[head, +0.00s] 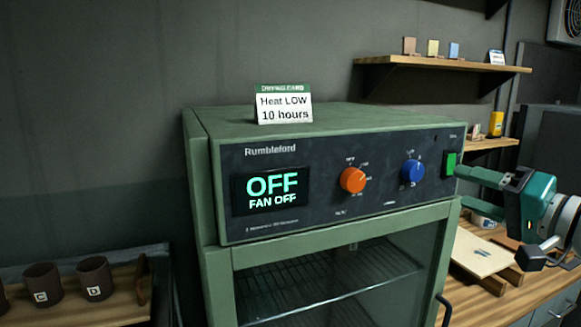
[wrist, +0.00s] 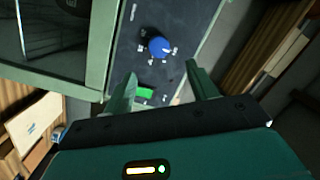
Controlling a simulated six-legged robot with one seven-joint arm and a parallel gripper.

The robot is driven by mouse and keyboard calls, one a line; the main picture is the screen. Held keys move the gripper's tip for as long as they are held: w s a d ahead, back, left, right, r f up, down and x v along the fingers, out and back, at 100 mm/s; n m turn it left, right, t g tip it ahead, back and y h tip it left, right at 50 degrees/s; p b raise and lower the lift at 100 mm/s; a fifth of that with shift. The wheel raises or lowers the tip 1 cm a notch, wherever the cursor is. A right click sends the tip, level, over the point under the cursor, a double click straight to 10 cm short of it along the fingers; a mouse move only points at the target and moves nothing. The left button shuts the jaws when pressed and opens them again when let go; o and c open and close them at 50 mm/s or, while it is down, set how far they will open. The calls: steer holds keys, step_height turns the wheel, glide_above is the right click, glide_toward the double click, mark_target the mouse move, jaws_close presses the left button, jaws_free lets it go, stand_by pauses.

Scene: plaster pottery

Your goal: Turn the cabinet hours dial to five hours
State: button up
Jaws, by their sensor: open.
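The green drying cabinet (head: 232,255) has a dark control panel (head: 325,205) with an orange dial (head: 352,180) and, to its right, a blue dial (head: 412,172). Their labels are too small to read, so I cannot tell which sets the hours. The lit display (head: 272,190) reads "OFF" and "FAN OFF". My gripper (head: 462,175) is at the panel's right end, near the green button (head: 449,164). In the wrist view my gripper (wrist: 160,73) is open and empty. The blue dial (wrist: 159,47) shows just beyond the fingertips, and the green button (wrist: 145,93) appears between the fingers.
A card (head: 284,105) on the cabinet top reads "Heat LOW 10 hours". The cabinet's glass door (head: 340,280) looks shut. Dark cups (head: 94,279) stand on a board at left. A wall shelf (head: 440,63) and a wooden bench (head: 490,290) are at right.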

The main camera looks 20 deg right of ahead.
mark_target(417, 173)
steer(key=w, duration=0.3)
steer(key=w+a, duration=0.1)
steer(key=w, duration=0.5)
steer(key=shift+a, duration=0.3)
steer(key=shift+f, duration=0.1)
steer(key=shift+s, duration=0.1)
steer(key=shift+c, duration=0.2)
steer(key=c, duration=1)
